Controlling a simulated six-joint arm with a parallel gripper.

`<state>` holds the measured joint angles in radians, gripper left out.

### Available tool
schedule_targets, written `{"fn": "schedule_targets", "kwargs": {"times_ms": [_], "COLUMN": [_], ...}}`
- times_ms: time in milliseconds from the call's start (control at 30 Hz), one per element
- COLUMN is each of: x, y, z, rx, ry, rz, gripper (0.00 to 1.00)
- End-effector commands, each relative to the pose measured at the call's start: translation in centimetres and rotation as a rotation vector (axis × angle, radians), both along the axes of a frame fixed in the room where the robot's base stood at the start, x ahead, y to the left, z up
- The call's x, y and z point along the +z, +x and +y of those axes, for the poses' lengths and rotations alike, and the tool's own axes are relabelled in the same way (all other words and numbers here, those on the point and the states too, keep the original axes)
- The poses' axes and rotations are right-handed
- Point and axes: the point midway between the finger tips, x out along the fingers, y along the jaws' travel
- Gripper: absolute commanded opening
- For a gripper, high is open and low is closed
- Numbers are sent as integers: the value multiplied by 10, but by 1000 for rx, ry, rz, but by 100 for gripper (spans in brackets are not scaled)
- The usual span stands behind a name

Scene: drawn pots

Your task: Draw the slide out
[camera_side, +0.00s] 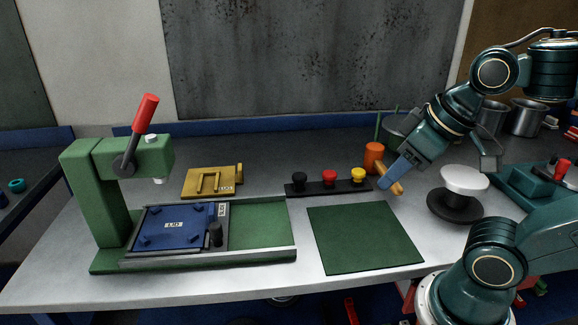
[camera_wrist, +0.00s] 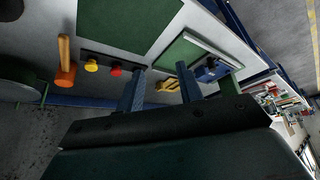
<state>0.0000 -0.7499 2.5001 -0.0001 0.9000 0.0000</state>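The slide (camera_side: 172,228) is a blue plate with a label on a grey carrier, with a black knob (camera_side: 216,235) at its right end. It sits at the left of the green base (camera_side: 262,222), under the press head. The base's right part is bare. The slide also shows small in the wrist view (camera_wrist: 210,70), beyond my fingers. My gripper (camera_side: 386,190) is in the air well to the right of the slide and touches nothing that I can see. In the wrist view its two blue fingers (camera_wrist: 160,72) are apart with nothing between them.
A green press column with a red lever (camera_side: 142,114) stands over the slide. A yellow plate (camera_side: 210,182), a strip of knobs (camera_side: 328,187) and an orange mallet (camera_side: 375,154) lie behind. A green mat (camera_side: 363,238) is clear. A white-topped black stand (camera_side: 464,180) is at right.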

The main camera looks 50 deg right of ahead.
Motion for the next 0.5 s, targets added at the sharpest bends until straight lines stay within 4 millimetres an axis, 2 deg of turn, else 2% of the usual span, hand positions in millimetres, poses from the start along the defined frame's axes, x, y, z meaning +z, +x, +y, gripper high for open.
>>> {"fn": "schedule_targets", "kwargs": {"times_ms": [67, 267, 500], "x": [0, 3, 18], "y": [0, 4, 28], "z": [0, 1, 7], "rx": [0, 12, 74], "ry": [0, -3, -21], "rz": [0, 7, 50], "gripper": [33, 33, 33]}}
